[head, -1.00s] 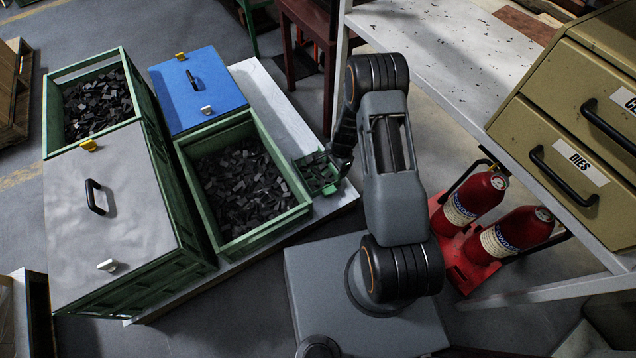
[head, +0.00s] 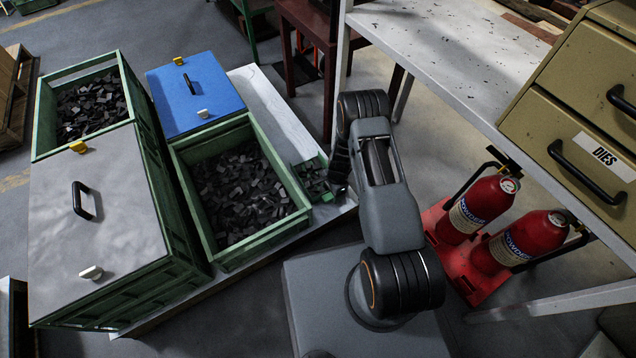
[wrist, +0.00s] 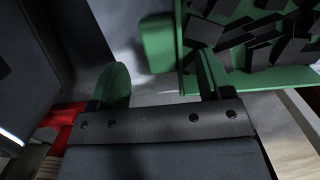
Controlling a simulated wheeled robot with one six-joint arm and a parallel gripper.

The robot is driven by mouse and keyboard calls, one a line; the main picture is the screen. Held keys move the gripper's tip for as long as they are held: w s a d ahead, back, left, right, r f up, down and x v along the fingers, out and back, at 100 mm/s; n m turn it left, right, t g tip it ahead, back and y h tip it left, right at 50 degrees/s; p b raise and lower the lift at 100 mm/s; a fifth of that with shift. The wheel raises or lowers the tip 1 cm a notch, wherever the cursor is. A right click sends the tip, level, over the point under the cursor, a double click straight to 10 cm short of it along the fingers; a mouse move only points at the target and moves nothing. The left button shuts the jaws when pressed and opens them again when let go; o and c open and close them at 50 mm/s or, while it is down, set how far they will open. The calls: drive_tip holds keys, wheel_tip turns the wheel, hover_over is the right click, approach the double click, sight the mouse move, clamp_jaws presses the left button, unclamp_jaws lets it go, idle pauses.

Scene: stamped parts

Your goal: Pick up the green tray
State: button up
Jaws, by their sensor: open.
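The small green tray (head: 312,177) sits on the pale platform, just right of the larger open green crate. It holds dark flat pieces. In the wrist view the tray (wrist: 290,79) fills the upper right, with a rounded green tab (wrist: 158,42) beside its wall. My gripper (wrist: 163,82) is open, with one green-padded finger on each side of the picture's middle. The tab lies ahead, between the finger lines; I cannot tell whether any finger touches the tray. In the head view my gripper (head: 338,184) is at the tray's right end, partly hidden by my arm.
Open green crates of dark pieces (head: 215,262) stand left, beside a blue-lidded box (head: 190,92) and a grey-lidded box (head: 110,235). A white table (head: 450,60) with drawers (head: 570,120) is at right, above two red extinguishers (head: 480,205).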

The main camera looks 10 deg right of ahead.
sight(330, 194)
drive_tip(key=f, duration=0.1)
drive_tip(key=f+b, duration=0.2)
drive_tip(key=f, duration=0.1)
drive_tip(key=shift+w+a+f, duration=0.1)
drive_tip(key=shift+a, duration=0.25)
drive_tip(key=shift+c, duration=0.5)
drive_tip(key=c, duration=1.1)
